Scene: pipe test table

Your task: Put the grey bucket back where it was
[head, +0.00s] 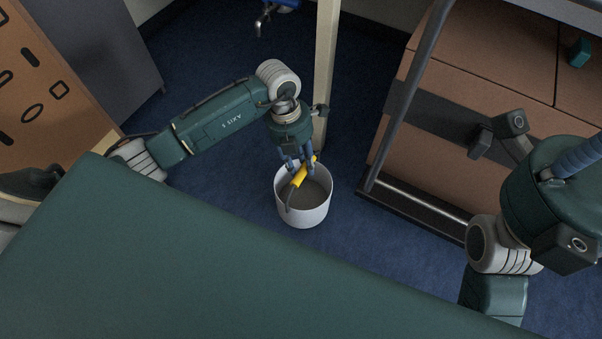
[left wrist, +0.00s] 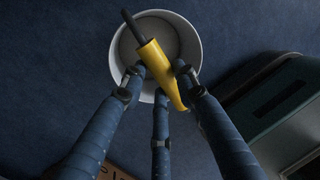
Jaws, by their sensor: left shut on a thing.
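The grey bucket (head: 304,211) is pale and round, upright, on or just above the blue floor beyond the green surface; I cannot tell whether it touches the floor. It fills the upper middle of the left wrist view (left wrist: 192,58). A yellow grip (head: 300,176) with a dark grey bar (head: 288,198) crosses the bucket's opening, and looks like its handle; the joints to the rim are unclear. My left gripper (head: 298,167) is over the bucket, its fingers shut on the yellow grip (left wrist: 158,68).
A large green surface (head: 180,260) fills the near left. A pale post (head: 326,70) stands just behind the bucket. A brown cabinet with a dark metal frame (head: 375,150) is to the right. A board with slots (head: 50,80) is at the left. Blue floor (head: 225,190) is clear beside the bucket.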

